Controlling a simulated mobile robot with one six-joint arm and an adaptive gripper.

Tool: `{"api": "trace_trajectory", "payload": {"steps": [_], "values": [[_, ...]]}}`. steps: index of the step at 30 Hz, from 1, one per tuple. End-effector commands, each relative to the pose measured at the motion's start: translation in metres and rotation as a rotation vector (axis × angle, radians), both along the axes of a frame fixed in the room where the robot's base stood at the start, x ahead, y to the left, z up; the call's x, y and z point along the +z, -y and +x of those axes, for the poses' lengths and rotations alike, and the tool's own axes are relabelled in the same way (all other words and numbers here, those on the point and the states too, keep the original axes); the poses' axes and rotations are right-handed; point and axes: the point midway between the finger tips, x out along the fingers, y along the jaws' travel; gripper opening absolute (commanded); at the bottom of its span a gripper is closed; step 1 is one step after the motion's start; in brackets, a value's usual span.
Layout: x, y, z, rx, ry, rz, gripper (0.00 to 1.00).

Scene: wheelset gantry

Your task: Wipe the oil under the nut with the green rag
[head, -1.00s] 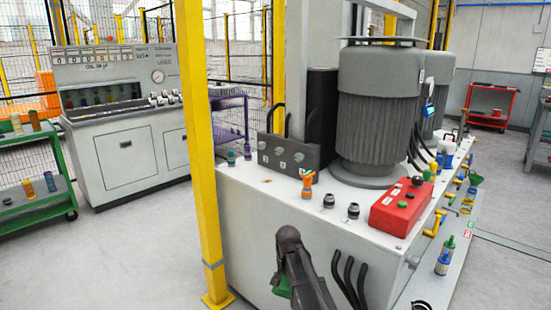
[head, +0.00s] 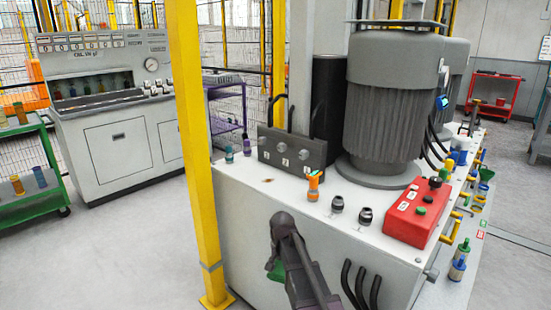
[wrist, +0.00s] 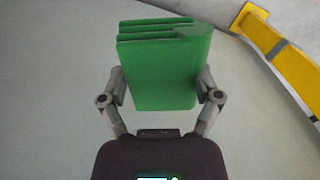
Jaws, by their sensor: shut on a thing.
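The green rag (wrist: 158,70) is a folded block held between both fingers of my gripper (wrist: 162,84) in the wrist view. In the head view a bit of the rag (head: 274,270) shows below my wrist, in front of the grey cabinet's (head: 240,225) front face and lower than its top. A small brown oil spot (head: 267,181) lies on the cabinet top, in front of a dark block (head: 291,150) with several numbered round nuts (head: 282,160). My gripper's fingers are mostly hidden by my arm in the head view.
A yellow post (head: 188,130) stands close left of the cabinet and also shows in the wrist view (wrist: 280,55). An orange fitting (head: 314,186), dark caps (head: 337,203), a red button box (head: 418,208) and a large grey motor (head: 385,110) stand on the top.

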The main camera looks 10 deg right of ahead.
Motion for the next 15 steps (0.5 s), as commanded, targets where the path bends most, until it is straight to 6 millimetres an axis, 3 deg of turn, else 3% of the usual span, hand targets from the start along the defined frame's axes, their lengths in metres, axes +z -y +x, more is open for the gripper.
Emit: {"api": "trace_trajectory", "payload": {"steps": [9,15], "values": [[0.002,0.011,0.0,-0.014,0.0,0.0,0.43],[0.014,0.013,0.0,-0.018,0.0,0.0,0.43]]}}
